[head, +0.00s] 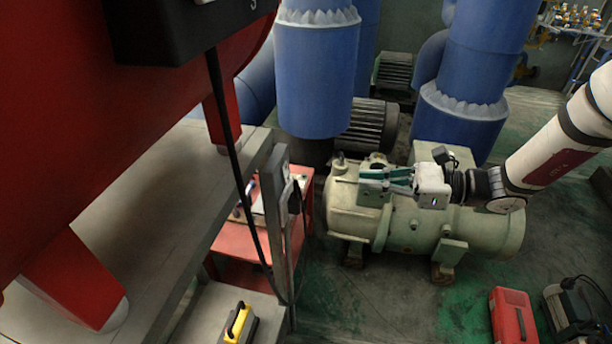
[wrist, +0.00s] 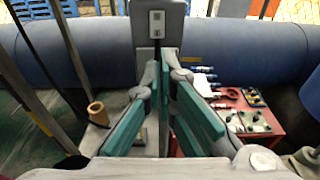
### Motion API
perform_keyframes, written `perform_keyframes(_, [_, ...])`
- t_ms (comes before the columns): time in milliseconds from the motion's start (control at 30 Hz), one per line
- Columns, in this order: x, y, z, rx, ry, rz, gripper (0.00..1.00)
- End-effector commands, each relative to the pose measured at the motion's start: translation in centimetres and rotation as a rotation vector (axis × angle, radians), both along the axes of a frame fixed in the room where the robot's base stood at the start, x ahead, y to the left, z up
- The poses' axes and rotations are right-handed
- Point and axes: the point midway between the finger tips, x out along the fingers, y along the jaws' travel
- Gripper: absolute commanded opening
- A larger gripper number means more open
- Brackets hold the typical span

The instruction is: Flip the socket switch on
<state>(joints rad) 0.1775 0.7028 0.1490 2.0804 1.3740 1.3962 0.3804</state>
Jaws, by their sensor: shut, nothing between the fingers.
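The socket (wrist: 157,24) is a small white plate on a grey box at the top of a metal post, straight beyond my fingertips in the wrist view. The plate has small dark marks; I cannot tell the switch position. In the head view the grey box (head: 279,168) shows from the side on its post, left of my gripper. My gripper (head: 362,180) has teal fingers pointing left toward it, with a gap between. In the wrist view my gripper (wrist: 166,72) is shut and empty, its tips just below the socket plate and apparently not touching it.
A red cart (head: 242,236) with tools stands behind the post. A black cable (head: 240,170) hangs left of the post. A beige compressor (head: 425,222) lies below my arm. A grey platform (head: 165,190) carries the red tank (head: 110,110). A red case (head: 513,314) sits on the floor.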

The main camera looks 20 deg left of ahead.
Motion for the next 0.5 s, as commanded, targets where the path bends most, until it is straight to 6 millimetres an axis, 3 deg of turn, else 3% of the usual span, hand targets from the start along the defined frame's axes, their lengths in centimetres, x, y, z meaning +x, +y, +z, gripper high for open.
perform_keyframes(333, [-0.1,0.4,0.0,-0.001,-0.002,0.002,0.0])
perform_keyframes(500, [-0.3,2.4,-0.3,-0.002,-0.001,0.005,0.0])
